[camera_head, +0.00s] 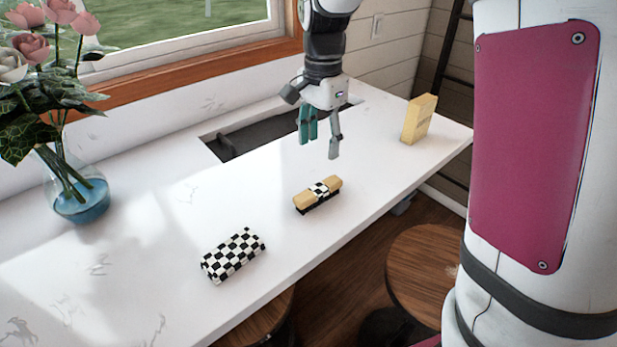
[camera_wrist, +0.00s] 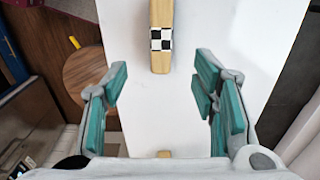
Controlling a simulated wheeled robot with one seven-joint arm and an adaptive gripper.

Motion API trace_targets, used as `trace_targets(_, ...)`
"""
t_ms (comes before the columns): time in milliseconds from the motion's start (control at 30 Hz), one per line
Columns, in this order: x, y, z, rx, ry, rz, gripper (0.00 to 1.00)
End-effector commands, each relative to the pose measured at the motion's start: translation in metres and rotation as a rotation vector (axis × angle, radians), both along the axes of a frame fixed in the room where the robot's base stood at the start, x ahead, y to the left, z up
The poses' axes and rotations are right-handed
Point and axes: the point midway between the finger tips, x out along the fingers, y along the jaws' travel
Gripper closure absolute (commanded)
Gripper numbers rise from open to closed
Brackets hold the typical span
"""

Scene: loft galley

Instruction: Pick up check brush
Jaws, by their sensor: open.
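The check brush (camera_head: 330,187) lies on the white counter, with a wooden back, a black-and-white checked band round its middle and dark bristles underneath. In the wrist view the brush (camera_wrist: 160,62) runs up from between the fingertips to the top edge, where its far end is cut off. My gripper (camera_head: 321,143) is open and empty above the counter, behind the brush in the head view and apart from it. In the wrist view its teal-padded fingers (camera_wrist: 160,85) are spread wide.
A checked block (camera_head: 233,255) lies nearer the front left of the counter (camera_head: 150,270). A yellow box (camera_head: 418,119) stands at the right. A sunken basin (camera_head: 260,135) lies behind, and a flower vase (camera_head: 78,200) stands at the left. Wooden stools (camera_head: 425,265) stand below the edge.

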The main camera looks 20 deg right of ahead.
Motion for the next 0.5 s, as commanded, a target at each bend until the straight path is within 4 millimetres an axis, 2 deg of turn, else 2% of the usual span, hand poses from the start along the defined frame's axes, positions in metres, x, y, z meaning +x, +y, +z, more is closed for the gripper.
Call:
trace_targets(167,0.000,0.000,-0.017,-0.002,0.008,-0.012,0.47)
trace_targets(500,0.000,0.000,-0.076,-0.001,0.006,-0.010,0.47)
